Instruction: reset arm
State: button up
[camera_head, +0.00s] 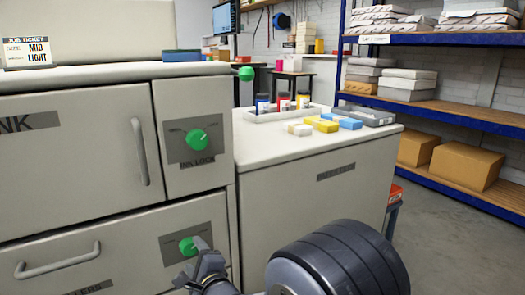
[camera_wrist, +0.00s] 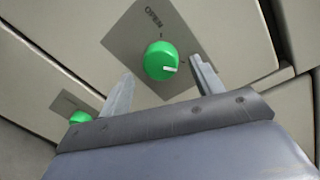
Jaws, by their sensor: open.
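My gripper (camera_head: 203,248) is low in the head view, in front of the lower drawer of a grey machine (camera_head: 80,150), close to the drawer's green knob (camera_head: 188,246). In the wrist view my gripper (camera_wrist: 163,88) is open, its two fingers apart with nothing between them. A green knob (camera_wrist: 161,60) with a white pointer mark sits just beyond the fingertips, on a grey plate lettered OPEN. I cannot tell whether the fingers touch it. A second green knob (camera_wrist: 80,117) shows at the lower left of the wrist view.
Another green knob (camera_head: 197,139) marked INK LOCK sits above, beside a door with a handle (camera_head: 140,152). A side cabinet (camera_head: 310,200) bears a tray with jars and coloured blocks. Shelving (camera_head: 430,105) with boxes stands right. Floor between is clear.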

jog(key=p+v, duration=0.2)
jog(key=v, duration=0.7)
jog(key=b+x, duration=0.3)
jog(key=x, duration=0.8)
jog(key=shift+n, duration=0.7)
jog(key=n, duration=0.3)
jog(key=shift+s+n+t+h, duration=0.1)
jog(key=shift+n+t+h, duration=0.2)
jog(key=shift+t+h, duration=0.1)
jog(key=n+p, duration=0.2)
jog(key=n, duration=0.1)
jog(key=shift+a+r+n+p, duration=0.1)
jog(key=shift+n+p, duration=0.2)
jog(key=shift+n, duration=0.1)
jog(key=n+p, duration=0.2)
jog(key=p, duration=0.1)
jog(key=shift+n+t+h, duration=0.3)
jog(key=shift+n+t, duration=0.1)
jog(key=n+p, duration=0.4)
jog(key=p, duration=0.1)
jog(key=n+p, duration=0.3)
jog(key=shift+f+t, duration=0.25)
jog(key=shift+t, duration=0.05)
